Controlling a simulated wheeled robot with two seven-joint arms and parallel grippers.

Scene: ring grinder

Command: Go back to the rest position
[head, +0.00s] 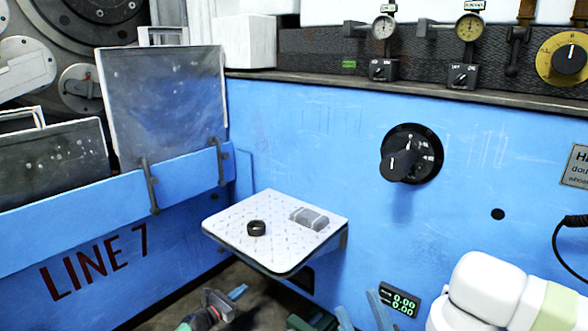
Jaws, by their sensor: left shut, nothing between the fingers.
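My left gripper (238,292) shows at the bottom edge, below and left of the small white shelf (232,225), over the dark floor. It is shut and empty, with a blue tip. My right gripper (356,300) seems to be the pair of blue bars at the bottom edge, right of the shelf. It is mostly cut off, so I cannot tell whether it is open. A dark ring (256,228) lies on the shelf, apart from both grippers. A grey block (309,218) sits right of the ring.
The blue machine wall (330,140) carries a large black knob (405,155) and a small green display (400,300). Gauges (470,27) line the ledge above. A grey panel (165,100) stands at left behind a blue rail (90,205). My white arm fills the lower right.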

